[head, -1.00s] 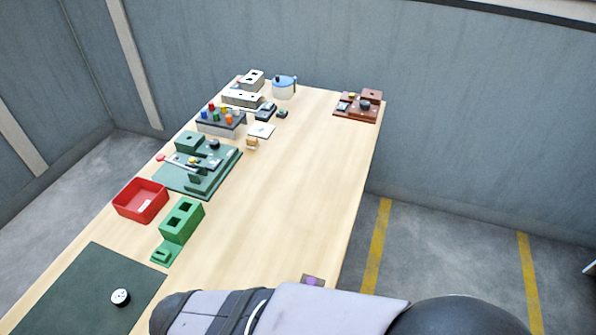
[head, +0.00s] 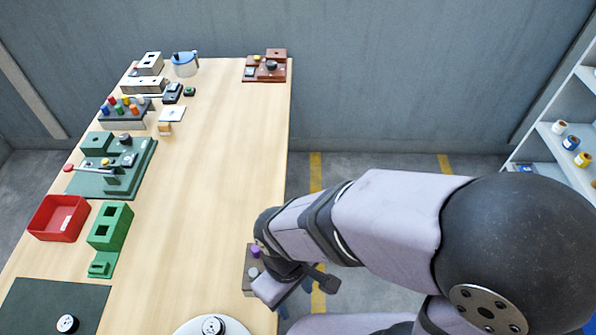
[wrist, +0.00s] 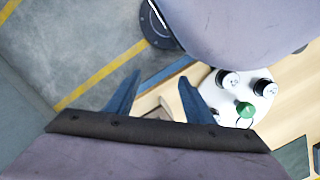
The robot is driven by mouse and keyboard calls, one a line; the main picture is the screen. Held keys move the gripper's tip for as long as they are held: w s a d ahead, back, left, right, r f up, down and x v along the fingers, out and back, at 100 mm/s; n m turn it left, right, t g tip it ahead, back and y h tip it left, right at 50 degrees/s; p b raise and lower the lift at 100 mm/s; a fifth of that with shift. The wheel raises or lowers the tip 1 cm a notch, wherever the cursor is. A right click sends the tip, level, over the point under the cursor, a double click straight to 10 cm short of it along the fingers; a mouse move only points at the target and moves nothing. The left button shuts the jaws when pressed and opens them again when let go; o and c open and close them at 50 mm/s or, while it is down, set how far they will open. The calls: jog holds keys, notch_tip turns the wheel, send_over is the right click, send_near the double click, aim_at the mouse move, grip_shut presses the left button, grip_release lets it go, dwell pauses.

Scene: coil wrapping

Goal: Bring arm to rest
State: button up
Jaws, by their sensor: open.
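My arm reaches from the right side of the head view over the table's right edge, bent downward. My gripper (wrist: 158,98) shows in the wrist view with its two blue fingers spread apart and nothing held between them. In the head view only parts of the blue fingers show, below the wrist beside the table edge. A small brown block with a purple top (head: 254,251) sits at the table edge next to my wrist, partly hidden by it.
A white round plate (wrist: 211,86) carries black-and-white caps and a green piece (wrist: 245,110). The wooden table (head: 205,180) is clear in its middle. A red bin (head: 59,218), a green block fixture (head: 108,230) and several fixtures line its left side. Shelves (head: 570,140) stand right.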

jog(key=w+d+r+m, duration=0.1)
jog(key=w+d+m, duration=0.3)
jog(key=d, duration=0.4)
jog(key=w+d+r+m, duration=0.1)
jog(key=w+d+m, duration=0.2)
jog(key=d+m, duration=0.2)
jog(key=shift+w+d+r+m+t+y, duration=0.2)
jog(key=shift+w+d+m+t+y, duration=0.2)
jog(key=shift+d, duration=1.15)
